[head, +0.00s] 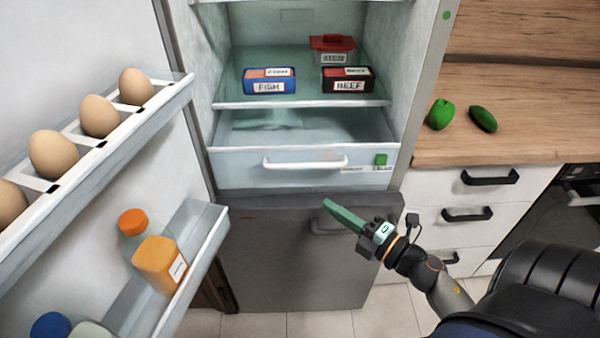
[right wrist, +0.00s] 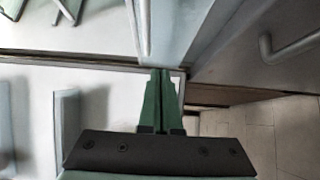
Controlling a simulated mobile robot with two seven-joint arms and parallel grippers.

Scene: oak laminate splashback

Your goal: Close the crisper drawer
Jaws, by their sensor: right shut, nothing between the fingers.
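The crisper drawer (head: 240,174) sits at the bottom of the open fridge. It has a clear front, a white bar handle (head: 305,163) and a green mark at its right end. Its inside shows from above, so it stands partly pulled out; it looks empty. My right gripper (head: 327,204) has green fingers and is shut and empty, in front of the lower grey door, below and right of the drawer handle, apart from it. In the right wrist view the shut fingers (right wrist: 161,75) point toward a pale panel and bar, probably the drawer front. My left gripper is not in view.
The open fridge door with eggs (head: 53,154) and an orange bottle (head: 160,262) fills the left side. Boxes of fish (head: 269,87) and beef (head: 347,86) stand on the shelf above the drawer. A counter with green vegetables (head: 440,114) is at right.

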